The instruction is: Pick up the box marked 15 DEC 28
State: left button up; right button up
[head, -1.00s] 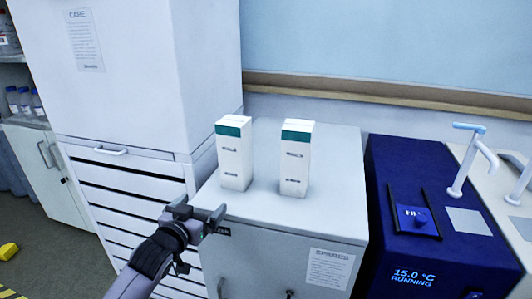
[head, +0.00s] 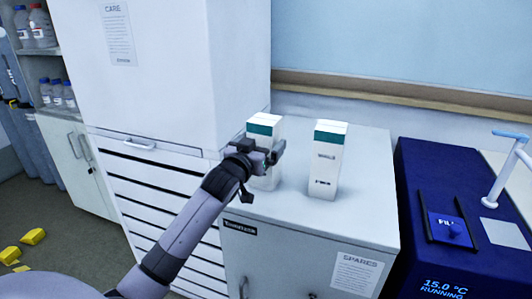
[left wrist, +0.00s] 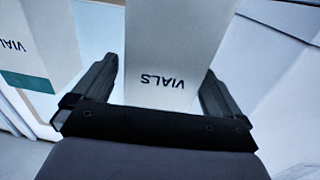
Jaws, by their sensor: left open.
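Two white boxes with green bands near their tops stand upright on a grey cabinet (head: 292,217). The left box (head: 264,130) is partly hidden behind my left gripper (head: 266,152). The right box (head: 325,168) stands a short way to its right with nothing touching it. In the left wrist view, my open gripper has a finger on each side of a white box (left wrist: 168,45) with upside-down "VIALS" print. The other box (left wrist: 38,50) shows at the left there. I cannot read a date on either box.
A tall white cabinet (head: 190,70) stands close on the left of the boxes. A dark blue unit (head: 420,190) with a display reading 15.0 °C stands on the right. A wall with a wooden rail (head: 400,93) is behind. The cabinet top right of the boxes is clear.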

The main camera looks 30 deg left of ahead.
pick_arm(q)
jog(key=w, duration=0.2)
jog(key=w+r, duration=0.1)
jog(key=shift+w+a, duration=0.1)
jog(key=shift+a, duration=0.25)
jog(key=shift+w+a+f+p, duration=0.1)
jog(key=shift+w+p, duration=0.2)
jog(key=shift+w, duration=0.35)
jog(key=c, duration=1.4)
jog(key=shift+c, duration=0.2)
